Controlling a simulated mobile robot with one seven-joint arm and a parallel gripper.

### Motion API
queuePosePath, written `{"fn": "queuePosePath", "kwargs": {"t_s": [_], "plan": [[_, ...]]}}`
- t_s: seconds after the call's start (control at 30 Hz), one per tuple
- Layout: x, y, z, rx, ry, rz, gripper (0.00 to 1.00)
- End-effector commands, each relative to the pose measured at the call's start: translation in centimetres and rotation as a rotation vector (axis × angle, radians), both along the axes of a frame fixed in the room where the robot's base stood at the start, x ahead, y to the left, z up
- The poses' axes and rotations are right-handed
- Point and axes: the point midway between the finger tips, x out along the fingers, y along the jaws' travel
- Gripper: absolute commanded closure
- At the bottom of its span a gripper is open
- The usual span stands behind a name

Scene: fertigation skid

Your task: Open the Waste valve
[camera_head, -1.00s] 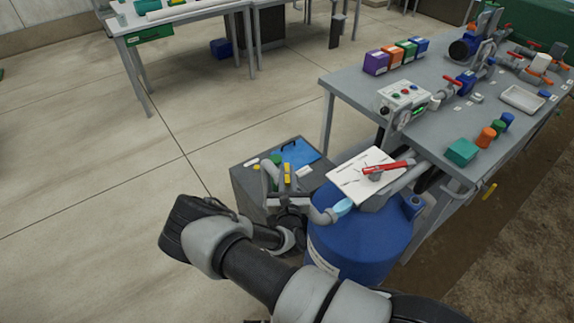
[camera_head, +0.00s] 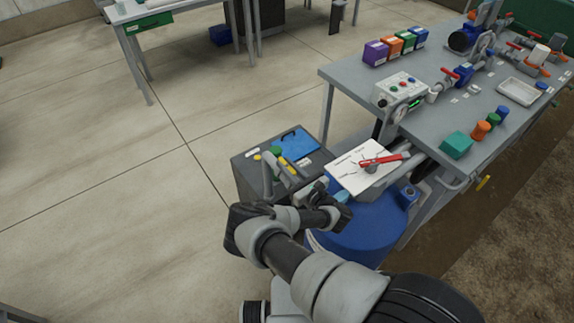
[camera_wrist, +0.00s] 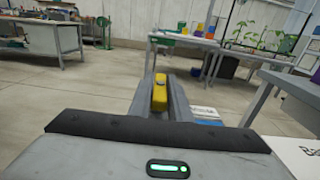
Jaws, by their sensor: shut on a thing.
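My gripper (camera_head: 287,167) is over the grey box at the left end of the skid. In the wrist view its two grey fingers (camera_wrist: 161,82) are shut on a yellow block-like handle (camera_wrist: 159,94). The yellow handle (camera_head: 283,160) also shows small in the head view, beside a grey upright pipe (camera_head: 267,177). My gripper and wrist hide what lies below the handle. A red lever (camera_head: 385,160) on a white marked plate (camera_head: 350,175) stands to the right, apart from my gripper. I cannot read a Waste label on either.
A blue drum (camera_head: 360,235) stands close to my wrist. The grey box (camera_head: 245,170) carries a blue clipboard-like sheet (camera_head: 298,142) and coloured caps. The floor at left is clear.

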Motion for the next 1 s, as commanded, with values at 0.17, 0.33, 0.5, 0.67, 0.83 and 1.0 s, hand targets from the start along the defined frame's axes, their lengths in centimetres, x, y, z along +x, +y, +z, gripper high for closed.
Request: {"fn": "queuePosePath", "kwargs": {"t_s": [0.17, 0.33, 0.5, 0.67, 0.83, 1.0], "plan": [[0.02, 0.10, 0.07, 0.000, -0.002, 0.011, 1.00], [0.03, 0.11, 0.10, 0.001, -0.003, 0.010, 1.00], [0.06, 0.13, 0.13, 0.001, -0.003, 0.010, 0.69], [0.05, 0.08, 0.10, 0.000, -0.002, 0.009, 0.67], [0.04, 0.06, 0.08, 0.000, -0.002, 0.008, 0.67], [-0.09, 0.17, 0.11, 0.001, -0.001, 0.006, 0.67]]}}
